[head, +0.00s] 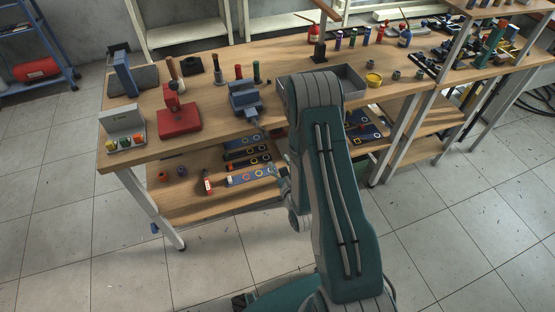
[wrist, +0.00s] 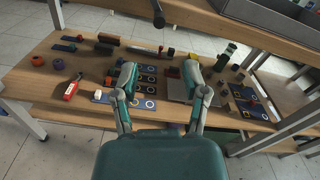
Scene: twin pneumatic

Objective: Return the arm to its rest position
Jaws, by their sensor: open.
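My gripper (wrist: 158,78) is open in the wrist view, its two fingers apart with nothing between them. It faces the lower shelf (wrist: 62,107) of the workbench, with several blue strips with coloured rings (wrist: 146,87) behind its fingers. In the head view my arm (head: 335,190) rises in front of the bench and bends over near the grey tray. The gripper is mostly hidden behind the arm there, beside the lower shelf.
The wooden bench top (head: 225,130) carries a red press (head: 178,118), a blue-grey vise (head: 245,98) and a grey tray (head: 348,82). A red-handled tool (wrist: 72,88) lies on the lower shelf. A bench leg (head: 150,207) stands at the left. The tiled floor (head: 80,235) at front left is clear.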

